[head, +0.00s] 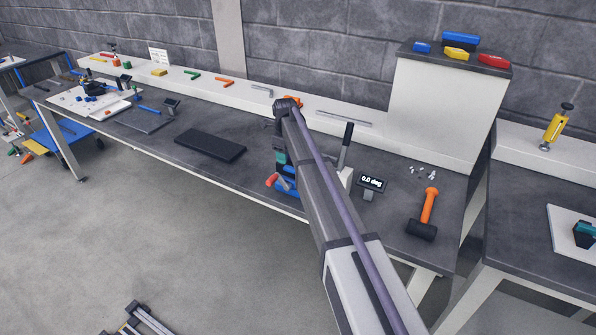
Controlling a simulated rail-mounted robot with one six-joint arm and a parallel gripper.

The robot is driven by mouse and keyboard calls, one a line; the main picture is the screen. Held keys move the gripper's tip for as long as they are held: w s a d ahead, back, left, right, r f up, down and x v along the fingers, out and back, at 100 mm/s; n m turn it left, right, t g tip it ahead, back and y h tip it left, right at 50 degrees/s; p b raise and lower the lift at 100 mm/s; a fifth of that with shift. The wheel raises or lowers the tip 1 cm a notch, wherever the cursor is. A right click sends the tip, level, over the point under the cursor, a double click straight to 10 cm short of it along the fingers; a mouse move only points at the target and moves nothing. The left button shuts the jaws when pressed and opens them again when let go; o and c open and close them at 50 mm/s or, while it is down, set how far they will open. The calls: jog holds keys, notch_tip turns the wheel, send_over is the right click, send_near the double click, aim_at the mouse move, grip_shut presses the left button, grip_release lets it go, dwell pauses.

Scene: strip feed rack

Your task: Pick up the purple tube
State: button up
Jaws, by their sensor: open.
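A long, thin purple length (345,203) runs along a grey and white beam, from a dark rounded end near the middle of the head view down to the bottom edge. I cannot tell whether it is the purple tube or part of my own arm. No other purple tube stands out. I cannot make out my gripper's fingers in this view, so its place relative to the tube does not show.
A white cabinet (440,108) bears coloured bins. A second bench (520,225) stands right.

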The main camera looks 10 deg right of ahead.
jog(key=shift+r, duration=0.1)
grip_shut()
dwell(0.3)
